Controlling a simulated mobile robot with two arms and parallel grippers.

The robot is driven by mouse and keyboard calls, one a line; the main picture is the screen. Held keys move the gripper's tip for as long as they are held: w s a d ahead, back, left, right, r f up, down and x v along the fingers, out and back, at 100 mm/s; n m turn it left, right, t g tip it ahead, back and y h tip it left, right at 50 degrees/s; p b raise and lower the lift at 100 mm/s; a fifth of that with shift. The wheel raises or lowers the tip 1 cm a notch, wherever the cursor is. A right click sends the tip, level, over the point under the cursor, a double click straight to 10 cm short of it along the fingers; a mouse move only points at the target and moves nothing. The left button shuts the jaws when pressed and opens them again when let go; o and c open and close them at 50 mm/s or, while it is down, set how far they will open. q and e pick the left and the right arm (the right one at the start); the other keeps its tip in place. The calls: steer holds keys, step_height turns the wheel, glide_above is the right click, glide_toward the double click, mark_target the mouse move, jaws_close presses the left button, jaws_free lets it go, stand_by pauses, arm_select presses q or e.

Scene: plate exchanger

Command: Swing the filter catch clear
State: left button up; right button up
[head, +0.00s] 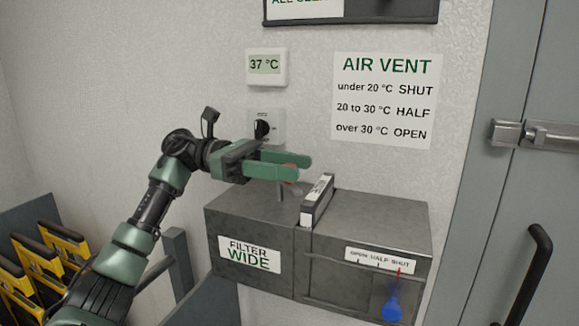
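The filter catch (291,181) shows as a small reddish part above a thin upright post on top of the grey metal box (255,215). It is mostly hidden by my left gripper. My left gripper (302,168) has two green fingers, a little apart, pointing right at the catch. I cannot tell whether they grip it or only stand around it. A filter (318,200) with a dark frame and a white label on its edge stands upright in the box top, right of the catch. My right gripper is not in view.
The box has a "FILTER WIDE" label (249,255) and a blue lever (392,303) under an OPEN/HALF/SHUT scale, its red pointer near SHUT. A dial (263,129) and a 37 °C display (265,66) are on the wall behind my gripper. Yellow-and-black items (40,260) stand lower left.

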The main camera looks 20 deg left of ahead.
arm_select(q)
steer(key=shift+s+a+b, duration=0.1)
steer(key=shift+a+b, duration=0.7)
steer(key=shift+a, duration=3.15)
steer(key=shift+c, duration=0.4)
